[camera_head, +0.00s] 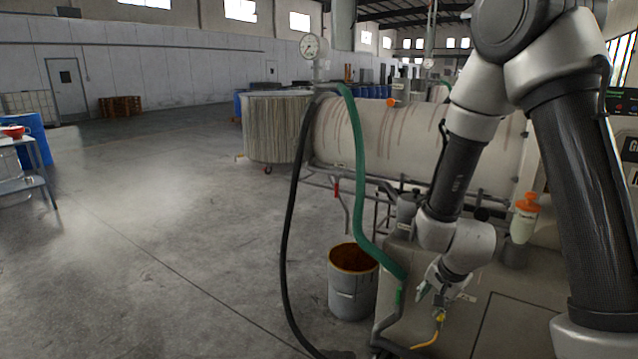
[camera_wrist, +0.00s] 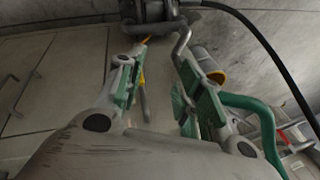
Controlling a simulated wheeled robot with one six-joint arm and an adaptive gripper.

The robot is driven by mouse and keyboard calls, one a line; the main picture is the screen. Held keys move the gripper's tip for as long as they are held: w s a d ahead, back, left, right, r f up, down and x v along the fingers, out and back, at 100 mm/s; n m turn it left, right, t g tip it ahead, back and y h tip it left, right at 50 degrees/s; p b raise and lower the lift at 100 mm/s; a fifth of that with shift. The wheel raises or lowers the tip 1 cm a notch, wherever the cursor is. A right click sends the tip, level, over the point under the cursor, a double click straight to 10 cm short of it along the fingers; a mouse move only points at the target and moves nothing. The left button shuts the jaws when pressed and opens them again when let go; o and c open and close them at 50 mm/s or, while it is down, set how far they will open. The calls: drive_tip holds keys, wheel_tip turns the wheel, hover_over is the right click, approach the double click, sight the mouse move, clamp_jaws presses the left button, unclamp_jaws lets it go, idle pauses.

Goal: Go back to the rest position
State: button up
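My gripper (camera_head: 432,298) is at the lower right of the head view, hanging low in front of the beige mill housing. In the wrist view its two green-padded fingers (camera_wrist: 160,62) stand apart, and I see nothing held between them. A bent grey pipe (camera_wrist: 181,42) and a small yellow part (camera_wrist: 145,40) show beyond the fingertips. In the head view a yellow piece (camera_head: 430,340) is just below the gripper. My arm reaches down from the upper right, bent at the elbow.
A green hose (camera_head: 357,170) and a black hose (camera_head: 290,220) hang left of my gripper. A grey bucket (camera_head: 352,295) with a brown inside stands on the floor there. A large horizontal tank (camera_head: 385,135) is behind. An orange-capped bottle (camera_head: 523,218) stands right.

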drive_tip(key=s+d+r+n, duration=0.2)
drive_tip(key=s+r, duration=0.4)
drive_tip(key=r, duration=0.3)
drive_tip(key=s+d+r+n, duration=0.3)
drive_tip(key=s+r+n, duration=0.1)
drive_tip(key=s+r, duration=0.3)
drive_tip(key=s+d+r+n, duration=0.2)
drive_tip(key=s+r+n, duration=0.2)
drive_tip(key=s+r, duration=0.3)
wheel_tip(320, 180, up, 5)
drive_tip(key=shift+d+r, duration=0.1)
drive_tip(key=shift+d, duration=0.3)
drive_tip(key=shift+s, duration=0.1)
